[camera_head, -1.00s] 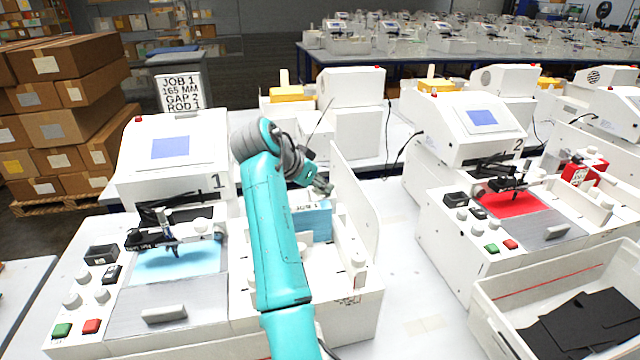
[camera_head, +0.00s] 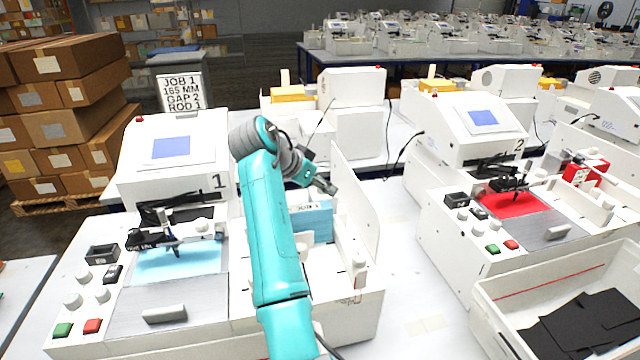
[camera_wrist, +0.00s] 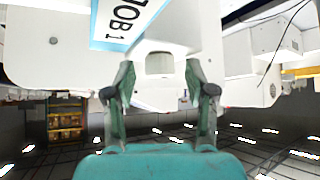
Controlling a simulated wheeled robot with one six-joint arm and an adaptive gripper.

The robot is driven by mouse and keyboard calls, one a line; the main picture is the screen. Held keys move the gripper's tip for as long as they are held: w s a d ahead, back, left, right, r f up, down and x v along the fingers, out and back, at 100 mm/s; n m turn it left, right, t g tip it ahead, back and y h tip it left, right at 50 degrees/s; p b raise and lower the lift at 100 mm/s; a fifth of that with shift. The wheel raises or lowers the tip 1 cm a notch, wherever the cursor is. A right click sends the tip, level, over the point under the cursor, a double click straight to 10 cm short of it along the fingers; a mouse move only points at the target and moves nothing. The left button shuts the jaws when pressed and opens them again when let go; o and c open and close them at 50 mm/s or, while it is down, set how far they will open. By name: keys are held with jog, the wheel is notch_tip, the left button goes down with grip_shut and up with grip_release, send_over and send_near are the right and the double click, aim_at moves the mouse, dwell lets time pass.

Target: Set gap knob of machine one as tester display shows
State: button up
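Machine one (camera_head: 216,181), white with a "1" on its side, stands at left with a blank blue screen (camera_head: 170,147). Its left panel has several white round knobs (camera_head: 72,300); no gap marking is legible on them. Two small dark units, a box (camera_head: 102,254) and a switch-like piece (camera_head: 112,274), sit behind the knobs; I cannot read them. A sign (camera_head: 181,92) behind reads "JOB 1, 165 MM, GAP 2, ROD 1". My gripper (camera_head: 328,187) hangs above the machine's right side, away from the knobs. In the wrist view its fingers (camera_wrist: 160,70) are apart and empty.
A blue "JOB 1" holder (camera_head: 312,222) stands below my gripper, beside a tall white panel (camera_head: 355,205). Green (camera_head: 62,330) and red (camera_head: 92,326) buttons sit in front of the knobs. Machine two (camera_head: 465,140) and a bin of black sheets (camera_head: 550,285) are at right.

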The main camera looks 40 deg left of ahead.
jog(key=v, duration=1.2)
